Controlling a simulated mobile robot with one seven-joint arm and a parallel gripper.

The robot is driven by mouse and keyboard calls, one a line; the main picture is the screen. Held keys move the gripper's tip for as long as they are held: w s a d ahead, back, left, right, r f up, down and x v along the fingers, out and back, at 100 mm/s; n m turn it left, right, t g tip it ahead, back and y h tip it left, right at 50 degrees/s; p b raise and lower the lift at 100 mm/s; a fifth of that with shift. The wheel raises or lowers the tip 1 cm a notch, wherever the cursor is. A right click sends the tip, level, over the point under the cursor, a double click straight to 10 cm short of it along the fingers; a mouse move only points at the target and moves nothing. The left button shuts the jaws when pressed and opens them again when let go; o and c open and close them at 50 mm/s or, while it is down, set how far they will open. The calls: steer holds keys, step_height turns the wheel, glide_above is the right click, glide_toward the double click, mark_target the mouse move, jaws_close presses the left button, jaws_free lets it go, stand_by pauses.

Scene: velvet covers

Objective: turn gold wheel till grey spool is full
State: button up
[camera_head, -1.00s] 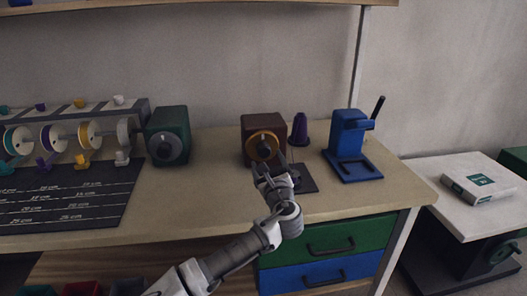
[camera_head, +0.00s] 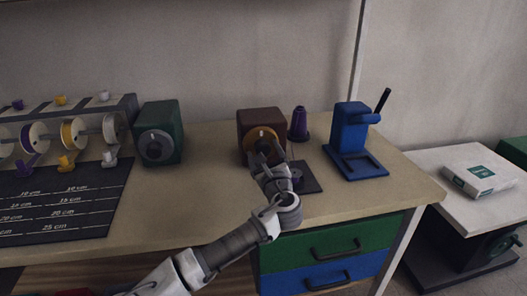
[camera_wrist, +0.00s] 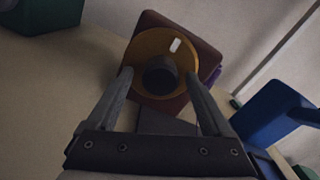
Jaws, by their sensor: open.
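The gold wheel (camera_head: 261,138) is on the front of a brown box (camera_head: 249,118) on the bench. In the wrist view the wheel (camera_wrist: 145,51) has a white mark near its upper right rim and a dark round hub (camera_wrist: 160,77). My gripper (camera_head: 266,160) is open in front of the wheel. In the wrist view its fingers (camera_wrist: 159,82) stand apart on either side of the hub; contact cannot be told. A small dark spool-like piece (camera_head: 297,176) stands on a dark plate (camera_head: 309,184) beside my gripper, partly hidden. A greyish disc (camera_head: 110,128) is at the rack's right end. Which is the grey spool is unclear.
A purple cone (camera_head: 299,124) stands right of the brown box, and a blue lever device (camera_head: 350,135) further right. A green box with a grey dial (camera_head: 158,134) is to the left. The bench (camera_head: 205,190) between is clear.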

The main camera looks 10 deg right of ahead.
jaws_close()
stand_by(0.4)
steer(key=shift+r+p, duration=0.1)
steer(key=shift+p, duration=0.2)
